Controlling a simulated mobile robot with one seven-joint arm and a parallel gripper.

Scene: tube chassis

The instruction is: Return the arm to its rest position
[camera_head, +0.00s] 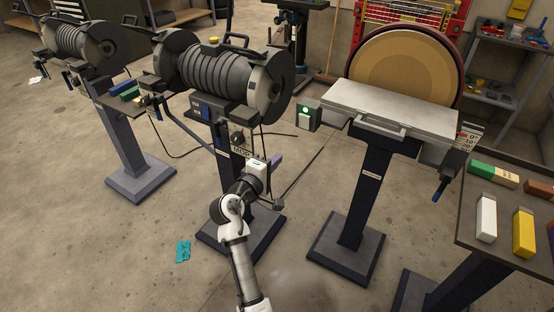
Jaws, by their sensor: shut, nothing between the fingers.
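My arm rises from the bottom of the head view and bends at a dark joint in front of a grinder stand. My gripper (275,161) is at the arm's far end, small and partly turned away, close in the picture to the stand's control box. It is shut and no object shows in it. I cannot tell from this view how far it is from the stand.
Two grinding machines (215,72) (82,42) stand on pedestals at the left. A disc sander (405,65) with a grey table (390,106) stands right of centre. A bench at right holds coloured blocks (486,218). A teal item (183,250) lies on the floor (150,270), which has open room at lower left.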

